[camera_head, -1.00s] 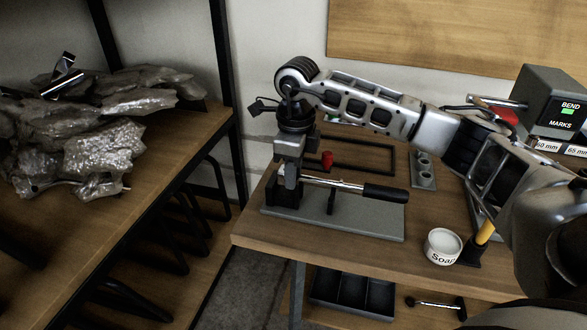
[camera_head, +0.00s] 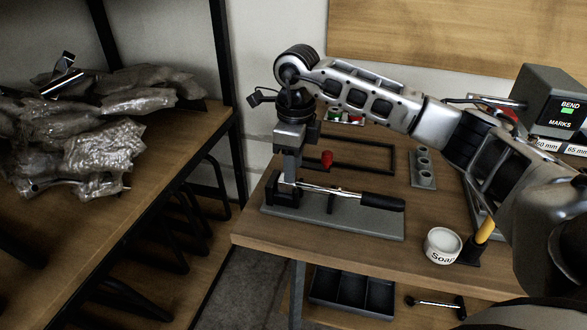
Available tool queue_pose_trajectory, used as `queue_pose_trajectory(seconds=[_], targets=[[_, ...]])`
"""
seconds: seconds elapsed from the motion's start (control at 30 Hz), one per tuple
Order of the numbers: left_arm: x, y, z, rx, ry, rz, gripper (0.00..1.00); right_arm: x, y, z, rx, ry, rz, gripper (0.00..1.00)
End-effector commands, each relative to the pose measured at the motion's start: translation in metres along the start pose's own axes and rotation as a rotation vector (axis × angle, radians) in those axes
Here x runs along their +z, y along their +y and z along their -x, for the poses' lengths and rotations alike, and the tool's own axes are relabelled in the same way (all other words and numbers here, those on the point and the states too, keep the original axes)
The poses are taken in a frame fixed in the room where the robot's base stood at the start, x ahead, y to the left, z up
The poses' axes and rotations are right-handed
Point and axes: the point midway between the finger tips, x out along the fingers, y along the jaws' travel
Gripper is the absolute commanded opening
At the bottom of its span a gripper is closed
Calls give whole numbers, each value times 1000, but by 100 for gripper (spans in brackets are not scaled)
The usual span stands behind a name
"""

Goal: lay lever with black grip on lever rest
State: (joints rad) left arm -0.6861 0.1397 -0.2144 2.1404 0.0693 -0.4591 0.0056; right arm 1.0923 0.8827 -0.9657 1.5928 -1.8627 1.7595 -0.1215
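The lever's black grip (camera_head: 383,201) is at the right end of a bright metal rod (camera_head: 345,192). The rod runs left to a black bracket (camera_head: 274,189) on a grey base plate (camera_head: 372,222). A short dark upright post (camera_head: 331,204), which looks like the lever rest, stands on the plate under the rod. The rod crosses its top and seems to touch it; contact is too small to be sure. My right gripper (camera_head: 291,176) points down at the bracket end of the rod, well left of the grip. Its fingers are seen edge-on, so their opening is unclear. My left gripper is out of view.
A red knob (camera_head: 326,158) stands behind the rod. A soap tub (camera_head: 442,246) and a yellow handle (camera_head: 486,231) are at the front right of the bench. A grey BEND display box (camera_head: 552,103) is at the back right. Wrapped bundles (camera_head: 100,147) fill the left shelf.

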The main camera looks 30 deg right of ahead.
Motion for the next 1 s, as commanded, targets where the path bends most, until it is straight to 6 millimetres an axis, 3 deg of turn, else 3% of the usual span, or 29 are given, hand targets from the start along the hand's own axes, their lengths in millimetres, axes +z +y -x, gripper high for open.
queue_pose_trajectory(seconds=[0.2,0.4,0.6,0.77,0.87,0.97,1.0], targets=[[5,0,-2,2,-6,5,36,0,-1,52,-5,-5,0,38],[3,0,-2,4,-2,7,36,0,-1,87,-4,-4,-1,38],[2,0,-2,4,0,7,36,0,-1,102,-3,-2,-1,38],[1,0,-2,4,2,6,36,6,8,94,30,-20,18,38],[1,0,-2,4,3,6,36,29,42,68,151,-98,78,38],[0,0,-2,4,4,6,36,63,111,32,407,-250,138,38],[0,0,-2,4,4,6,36,77,148,23,551,-332,143,38]])
